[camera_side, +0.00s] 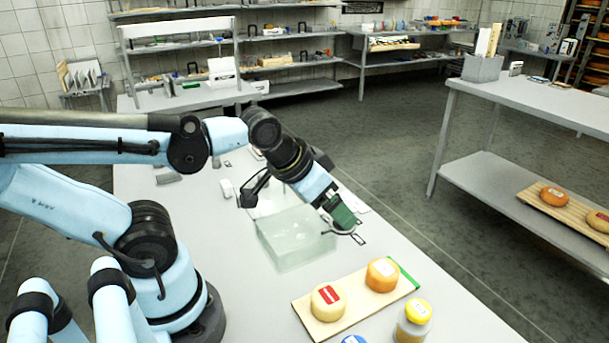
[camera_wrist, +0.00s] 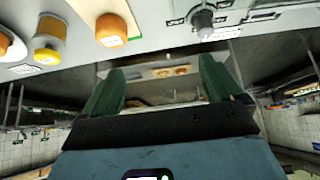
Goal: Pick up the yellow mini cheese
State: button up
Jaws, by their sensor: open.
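The yellow mini cheese (camera_side: 328,301) is a pale round wheel with a red label, at the left end of a wooden board (camera_side: 350,326) in the side view. An orange cheese (camera_side: 382,274) sits beside it, near the board's green right edge; an orange wheel (camera_wrist: 110,31) also shows at the top of the wrist view. I cannot make out the yellow cheese in the wrist view. My gripper (camera_side: 352,232) is above the table, behind the board and apart from both cheeses. Its green fingers (camera_wrist: 162,68) are spread and empty in the wrist view.
A jar with a yellow lid (camera_side: 415,313) stands right of the board; a blue lid (camera_side: 354,340) is cut off below. A translucent box (camera_side: 294,240) stands left of my gripper. More cheeses lie on a shelf board (camera_side: 570,212) at the right.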

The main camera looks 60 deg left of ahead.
jog(key=n+g, duration=0.5)
jog(key=g, duration=0.2)
send_over(330, 293)
jog(key=shift+w+d+f, duration=0.1)
jog(key=shift+d+f, duration=0.1)
jog(key=shift+f, duration=1.45)
jog(key=shift+d+f, duration=0.2)
jog(key=shift+f, duration=1.4)
jog(key=shift+a+f, duration=0.2)
jog(key=shift+f, duration=0.65)
jog(key=shift+a+f, duration=0.2)
jog(key=shift+f, duration=1.7)
jog(key=c, duration=1.2)
